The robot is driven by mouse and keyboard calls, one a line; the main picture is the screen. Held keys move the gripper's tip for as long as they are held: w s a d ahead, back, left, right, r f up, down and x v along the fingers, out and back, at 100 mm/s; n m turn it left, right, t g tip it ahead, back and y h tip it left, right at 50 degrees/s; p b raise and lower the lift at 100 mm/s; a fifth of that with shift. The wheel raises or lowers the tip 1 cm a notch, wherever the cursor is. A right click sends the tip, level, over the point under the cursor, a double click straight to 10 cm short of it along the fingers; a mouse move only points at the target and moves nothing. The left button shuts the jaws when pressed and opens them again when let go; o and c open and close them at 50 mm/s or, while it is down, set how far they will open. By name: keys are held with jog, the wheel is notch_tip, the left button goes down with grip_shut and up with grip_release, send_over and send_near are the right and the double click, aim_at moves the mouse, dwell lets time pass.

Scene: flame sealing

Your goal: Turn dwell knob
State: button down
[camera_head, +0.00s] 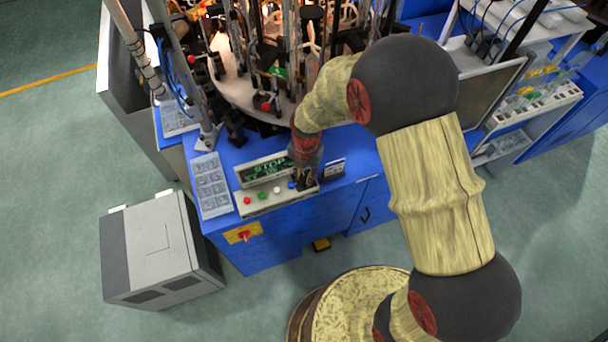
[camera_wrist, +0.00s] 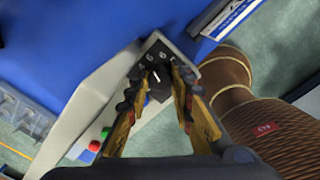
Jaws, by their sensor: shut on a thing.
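The dwell knob (camera_wrist: 158,90) is a dark round knob with a short white pointer mark, at the end of the pale control panel (camera_wrist: 88,112) in the wrist view. Small digits stand on a dark dial plate around it. My gripper (camera_wrist: 161,74) is shut on the knob, one finger on each side, with the pointer showing between the fingertips. In the head view my gripper (camera_head: 304,181) is at the right end of the panel, pointing down. It hides the knob there.
The panel carries red (camera_head: 246,200), green (camera_head: 262,195), white and blue buttons left of my gripper. A green-lit display (camera_head: 264,169) reading STOP stands behind them. A small sign (camera_head: 334,168) stands just right. The rotary machine (camera_head: 245,90) is behind.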

aim_at(305, 178)
jog(key=c, duration=1.8)
grip_release()
jog(key=shift+r, duration=0.15)
notch_tip(305, 178, up, 12)
jog(key=shift+s+d+f, duration=0.1)
jog(key=shift+d+f, duration=0.05)
